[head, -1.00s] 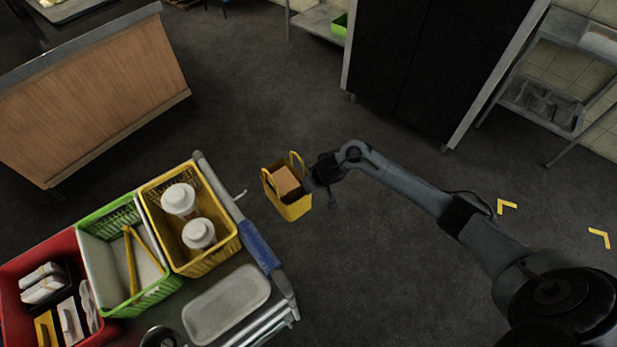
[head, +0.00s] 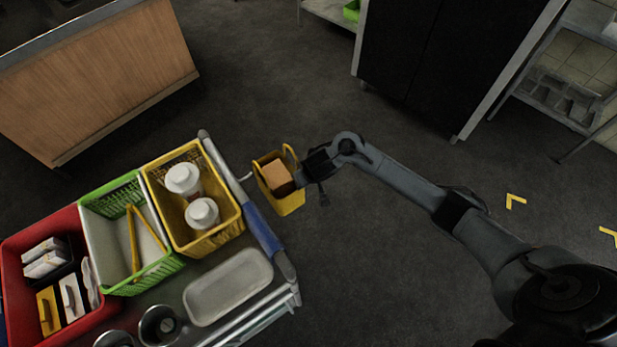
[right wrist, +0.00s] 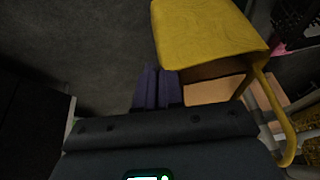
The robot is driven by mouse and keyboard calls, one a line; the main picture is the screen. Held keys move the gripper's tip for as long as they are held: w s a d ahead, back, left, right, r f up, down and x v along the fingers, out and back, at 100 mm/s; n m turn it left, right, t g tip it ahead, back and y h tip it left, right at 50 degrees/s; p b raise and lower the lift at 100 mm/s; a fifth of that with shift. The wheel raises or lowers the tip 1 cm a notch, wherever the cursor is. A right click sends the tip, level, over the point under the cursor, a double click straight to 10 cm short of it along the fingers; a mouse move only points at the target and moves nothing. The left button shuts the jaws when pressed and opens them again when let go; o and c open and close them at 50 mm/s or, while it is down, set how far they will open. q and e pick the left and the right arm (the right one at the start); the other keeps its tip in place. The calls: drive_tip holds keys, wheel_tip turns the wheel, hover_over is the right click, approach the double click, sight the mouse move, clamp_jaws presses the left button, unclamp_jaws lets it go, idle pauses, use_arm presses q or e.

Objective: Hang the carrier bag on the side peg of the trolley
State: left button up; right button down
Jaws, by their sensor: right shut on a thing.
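The yellow carrier bag (head: 287,203) hangs upright beside the trolley in the head view, with a brown box (head: 277,177) inside and its handles standing up. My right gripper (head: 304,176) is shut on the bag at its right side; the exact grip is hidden. In the right wrist view, the bag (right wrist: 208,35) is at the top right, beside the dark fingers (right wrist: 158,88), with a handle loop curving down at the right. A small pale peg (head: 246,177) sticks out from the trolley (head: 276,323) side, just left of the bag and apparently apart from it. My left gripper is not in view.
The trolley carries a yellow basket (head: 208,247) with white-lidded tubs, a green basket (head: 118,285), a red bin (head: 14,263) and a grey tray (head: 229,287). A blue-gripped rail (head: 262,230) edges it. Open floor lies behind and right of the bag.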

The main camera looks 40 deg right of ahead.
drive_tip(key=shift+w+a+f+b, duration=0.15)
drive_tip(key=shift+a+b, duration=0.5)
drive_tip(key=shift+a, duration=0.9)
drive_tip(key=shift+a+f+p, duration=0.2)
drive_tip(key=shift+a+p, duration=0.3)
drive_tip(key=shift+a+f, duration=0.1)
drive_tip(key=shift+f, duration=0.05)
